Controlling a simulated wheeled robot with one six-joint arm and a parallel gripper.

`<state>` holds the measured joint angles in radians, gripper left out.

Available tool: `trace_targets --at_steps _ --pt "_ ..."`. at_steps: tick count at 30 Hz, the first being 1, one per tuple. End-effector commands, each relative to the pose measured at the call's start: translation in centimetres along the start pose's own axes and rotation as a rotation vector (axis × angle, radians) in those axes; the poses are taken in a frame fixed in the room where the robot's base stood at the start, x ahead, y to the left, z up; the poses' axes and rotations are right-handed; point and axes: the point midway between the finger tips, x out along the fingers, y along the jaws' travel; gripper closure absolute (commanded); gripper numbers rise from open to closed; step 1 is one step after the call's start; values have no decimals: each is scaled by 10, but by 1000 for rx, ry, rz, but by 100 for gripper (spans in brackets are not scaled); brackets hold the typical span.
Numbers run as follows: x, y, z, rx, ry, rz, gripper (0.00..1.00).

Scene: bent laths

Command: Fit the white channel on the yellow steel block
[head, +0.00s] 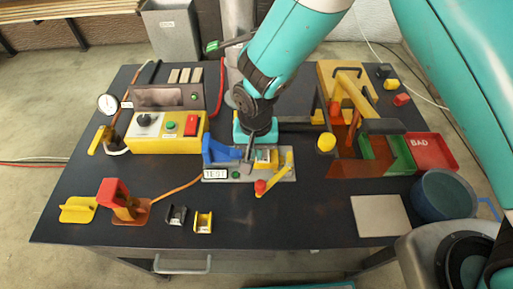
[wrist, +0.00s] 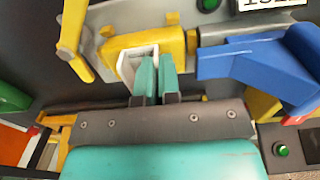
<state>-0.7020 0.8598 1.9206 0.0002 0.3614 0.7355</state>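The white channel (wrist: 126,66) sits at the front face of the yellow steel block (wrist: 112,44) in the wrist view. My gripper (wrist: 157,60) has one finger inside the channel and the other outside, with a channel wall between them, and looks shut on that wall. The fingers hide part of the channel. Whether it is fully seated against the block is hard to tell. In the head view my gripper (head: 258,146) reaches down to the yellow block (head: 265,158) on the grey fixture, and the channel is mostly hidden there.
A blue clamp (head: 220,150) stands left of the block, and a yellow lever (head: 280,176) with a red knob stands right. A black channel (head: 176,215) and a yellow one (head: 203,222) lie at the front. A red BAD tray (head: 432,152) is at right.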

Motion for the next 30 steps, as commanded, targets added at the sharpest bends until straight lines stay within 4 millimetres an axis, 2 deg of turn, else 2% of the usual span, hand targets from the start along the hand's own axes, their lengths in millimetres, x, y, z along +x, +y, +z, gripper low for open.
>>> trace_targets --at_steps 7,11,12,19,23,26,30 --pt "0 0 0 0 0 0 100" --pt "0 0 0 0 0 0 69" --pt "0 0 0 0 0 0 67" --pt "0 0 0 0 0 0 67" --pt "-7 -1 -1 0 2 -2 67" --pt "-22 -1 -1 0 4 -4 67" --pt "-55 -1 -1 0 6 -5 67"
